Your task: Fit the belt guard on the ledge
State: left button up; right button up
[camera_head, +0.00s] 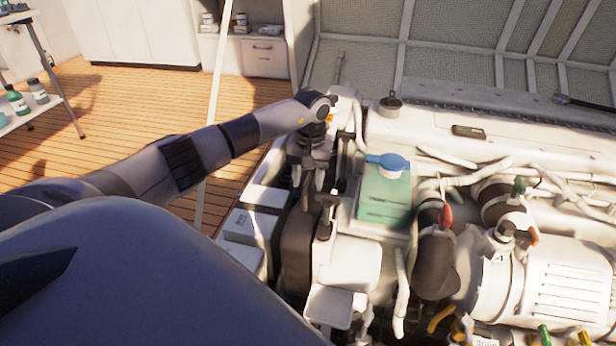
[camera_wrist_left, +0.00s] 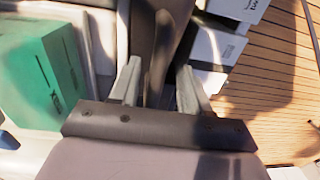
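A dark brown upright piece, which looks like the belt guard (camera_head: 297,245), stands at the near left end of the white engine. In the left wrist view a dark brown surface (camera_wrist_left: 165,25) lies beyond and between the fingertips. My left gripper (camera_head: 321,183) points down above the engine's left end, close to the dark piece. Its two fingers (camera_wrist_left: 160,85) are apart in the left wrist view, and I see neither touching the piece. I cannot tell which surface is the ledge. My right gripper is not in view.
A green box (camera_head: 384,198) with a blue cap stands right of my left gripper. White labelled boxes (camera_head: 243,228) lie to the left. Hoses and a red-tipped dark part (camera_head: 434,260) crowd the right. The wooden floor (camera_head: 120,110) is open at the left.

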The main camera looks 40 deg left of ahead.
pick_arm(q)
jog(key=shift+s+f, duration=0.1)
jog(key=shift+f, duration=0.1)
notch_tip(320, 180, up, 7)
jog(key=p, duration=0.2)
jog(key=shift+d+f+p, duration=0.1)
jog(key=shift+f+p, duration=0.05)
jog(key=shift+p, duration=0.2)
jog(key=shift+r, duration=0.4)
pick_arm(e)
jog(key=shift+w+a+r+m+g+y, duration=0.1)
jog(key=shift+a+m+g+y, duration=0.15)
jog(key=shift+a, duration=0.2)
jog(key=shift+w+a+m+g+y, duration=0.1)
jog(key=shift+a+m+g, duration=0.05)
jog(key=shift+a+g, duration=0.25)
pick_arm(q)
jog(key=shift+f, duration=0.1)
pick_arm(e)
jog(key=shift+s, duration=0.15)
